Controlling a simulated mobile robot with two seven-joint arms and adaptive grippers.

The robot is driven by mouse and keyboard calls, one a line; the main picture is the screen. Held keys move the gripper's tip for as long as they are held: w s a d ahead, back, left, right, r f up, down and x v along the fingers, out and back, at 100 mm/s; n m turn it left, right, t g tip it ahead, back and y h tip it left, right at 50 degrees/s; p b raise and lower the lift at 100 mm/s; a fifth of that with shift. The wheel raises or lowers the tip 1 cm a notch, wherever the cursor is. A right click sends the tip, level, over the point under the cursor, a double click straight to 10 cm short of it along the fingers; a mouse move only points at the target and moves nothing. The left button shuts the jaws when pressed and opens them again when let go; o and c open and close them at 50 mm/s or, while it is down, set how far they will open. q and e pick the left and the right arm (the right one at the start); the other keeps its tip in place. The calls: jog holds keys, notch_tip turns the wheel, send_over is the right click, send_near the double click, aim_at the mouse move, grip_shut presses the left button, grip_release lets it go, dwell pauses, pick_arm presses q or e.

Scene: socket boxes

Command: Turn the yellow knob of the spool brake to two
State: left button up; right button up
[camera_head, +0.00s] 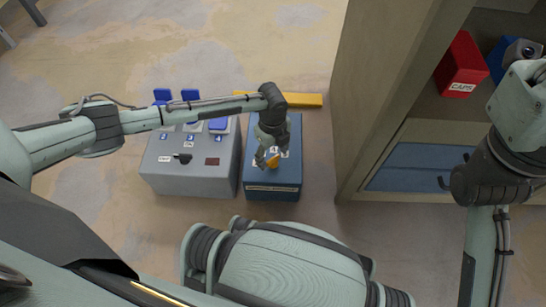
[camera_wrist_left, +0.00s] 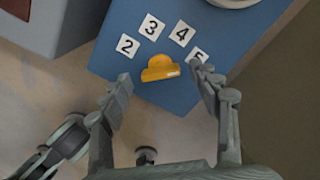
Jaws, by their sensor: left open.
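The spool brake is a blue box (camera_head: 262,188) on the floor, with a yellow knob (camera_head: 273,161) on its top face. In the left wrist view the yellow knob (camera_wrist_left: 160,68) lies below an arc of white labels reading 2 (camera_wrist_left: 127,45), 3 (camera_wrist_left: 151,27), 4 (camera_wrist_left: 181,33) and 5 (camera_wrist_left: 197,56). A pale mark shows at the knob's right end, on the side of the 5. My left gripper (camera_wrist_left: 158,75) is open, one finger on each side of the knob. The right finger partly covers the 5. I cannot tell whether either finger touches the knob. My right gripper is out of view.
A grey box (camera_head: 190,178) with blue switches and a black handle stands close to the left. A yellow bar (camera_head: 305,100) lies behind. A shelf unit (camera_head: 375,120) with a red CAPS bin (camera_head: 460,62) stands at the right.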

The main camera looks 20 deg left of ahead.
pick_arm(q)
jog(key=shift+f, duration=0.45)
